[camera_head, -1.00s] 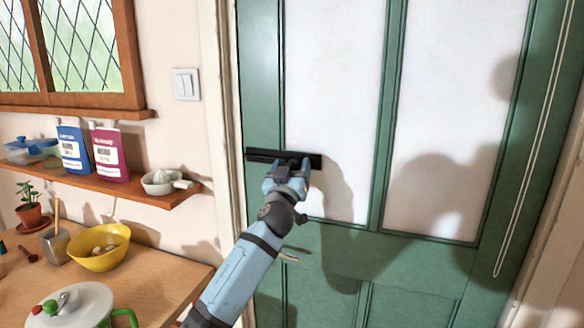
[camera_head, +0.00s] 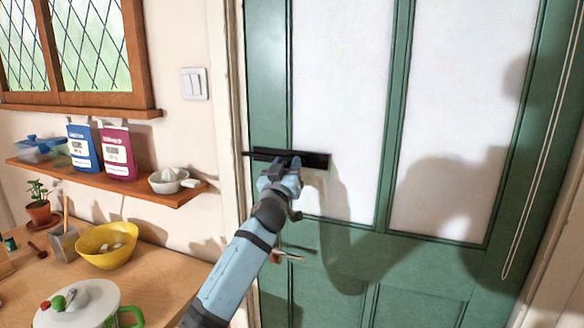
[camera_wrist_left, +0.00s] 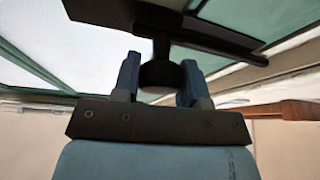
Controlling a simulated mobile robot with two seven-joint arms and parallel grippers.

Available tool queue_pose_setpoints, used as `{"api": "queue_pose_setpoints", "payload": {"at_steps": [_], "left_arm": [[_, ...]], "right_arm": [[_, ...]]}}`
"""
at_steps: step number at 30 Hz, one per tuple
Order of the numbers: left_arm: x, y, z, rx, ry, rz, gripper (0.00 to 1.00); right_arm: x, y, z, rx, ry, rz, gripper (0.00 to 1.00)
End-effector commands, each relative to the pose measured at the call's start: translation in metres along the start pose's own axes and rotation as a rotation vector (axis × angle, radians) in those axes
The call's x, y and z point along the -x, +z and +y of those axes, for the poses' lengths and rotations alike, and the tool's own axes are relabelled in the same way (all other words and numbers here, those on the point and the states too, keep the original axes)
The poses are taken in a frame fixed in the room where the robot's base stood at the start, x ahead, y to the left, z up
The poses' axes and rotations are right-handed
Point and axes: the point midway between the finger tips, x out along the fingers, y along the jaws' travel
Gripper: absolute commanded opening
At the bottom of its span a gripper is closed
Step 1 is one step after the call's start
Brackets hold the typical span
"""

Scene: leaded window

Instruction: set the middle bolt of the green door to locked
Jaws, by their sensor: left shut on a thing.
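The green door (camera_head: 268,90) has pale panels and fills the right half of the head view. A black bolt (camera_head: 315,160) lies level across its left side; a thin dark rod end sticks out of its left end to the door frame's edge. My left gripper (camera_head: 279,165) is at the bolt's middle, covering part of it. In the left wrist view, the fingers of my left gripper (camera_wrist_left: 160,80) are shut on the bolt's dark round knob (camera_wrist_left: 158,73), under the black bolt body (camera_wrist_left: 100,12). My right gripper is not in view.
A door handle (camera_head: 288,257) shows below my left forearm. At the left are a wooden shelf (camera_head: 115,183) with boxes and a juicer, and a worktop with a yellow bowl (camera_head: 106,246) and a lidded pot (camera_head: 78,304). A cord (camera_head: 545,150) hangs at the right.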

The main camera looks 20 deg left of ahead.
Motion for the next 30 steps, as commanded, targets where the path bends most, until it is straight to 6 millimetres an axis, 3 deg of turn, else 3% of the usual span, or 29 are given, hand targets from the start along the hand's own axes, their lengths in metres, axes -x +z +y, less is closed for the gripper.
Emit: {"api": "queue_pose_setpoints", "payload": {"at_steps": [1, 2, 5, 17, 30], "left_arm": [[-0.001, -0.001, -0.003, -0.003, -0.005, 0.0, 0.0], [-0.001, -0.001, -0.003, -0.003, -0.005, 0.0, 0.42], [-0.001, -0.001, -0.002, -0.003, -0.005, 0.0, 0.65], [0.009, 0.001, -0.001, 0.0, -0.002, 0.0, 0.65], [0.102, 0.002, -0.003, 0.001, -0.005, -0.001, 0.65]], "right_arm": [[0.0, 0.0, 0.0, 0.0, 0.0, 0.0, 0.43], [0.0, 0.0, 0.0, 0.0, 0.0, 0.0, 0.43], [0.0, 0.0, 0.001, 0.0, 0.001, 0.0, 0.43], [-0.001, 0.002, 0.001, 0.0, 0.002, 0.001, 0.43], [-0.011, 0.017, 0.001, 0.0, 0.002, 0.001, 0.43]]}}
